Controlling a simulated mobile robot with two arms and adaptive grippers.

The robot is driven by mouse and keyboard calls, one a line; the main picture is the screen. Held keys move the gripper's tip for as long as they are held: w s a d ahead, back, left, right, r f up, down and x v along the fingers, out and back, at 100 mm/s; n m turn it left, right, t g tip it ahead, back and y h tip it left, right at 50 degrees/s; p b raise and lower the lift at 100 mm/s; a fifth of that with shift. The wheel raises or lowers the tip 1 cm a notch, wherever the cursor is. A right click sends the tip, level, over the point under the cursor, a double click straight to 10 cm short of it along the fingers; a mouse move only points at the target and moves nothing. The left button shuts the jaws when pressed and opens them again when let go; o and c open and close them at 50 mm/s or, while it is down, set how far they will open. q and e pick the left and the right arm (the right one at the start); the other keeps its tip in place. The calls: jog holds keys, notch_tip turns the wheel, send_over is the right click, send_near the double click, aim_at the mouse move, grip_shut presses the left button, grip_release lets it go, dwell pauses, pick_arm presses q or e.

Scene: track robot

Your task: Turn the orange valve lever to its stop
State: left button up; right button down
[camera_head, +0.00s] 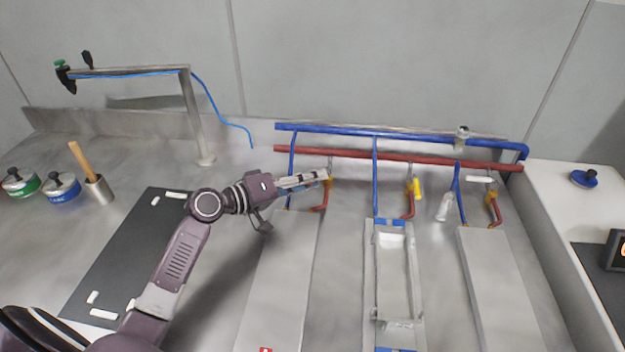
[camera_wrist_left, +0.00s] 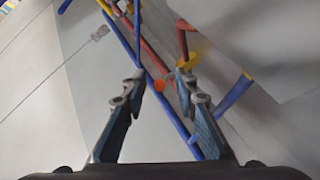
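The orange valve lever shows as a small orange spot (camera_wrist_left: 159,85) in the left wrist view, between my left gripper's two fingers. In the head view the left gripper (camera_head: 318,176) reaches right to the leftmost valve on the red pipe, and its fingers largely cover that valve. An orange-yellow piece (camera_head: 328,184) shows at the fingertips there. In the left wrist view the left gripper (camera_wrist_left: 158,76) has its fingers apart, with a gap on both sides of the orange spot. I cannot tell the lever's angle. My right gripper is not in view.
Red (camera_head: 400,158) and blue (camera_head: 400,137) pipes run along the back, with branches down to grey panels. A yellow lever (camera_head: 417,189) hangs at the middle branch. A tap stand (camera_head: 196,120) rises at left.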

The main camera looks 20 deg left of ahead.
pick_arm(q)
jog(key=v, duration=1.1)
jog(key=shift+s+a, duration=0.2)
jog(key=shift+s, duration=0.1)
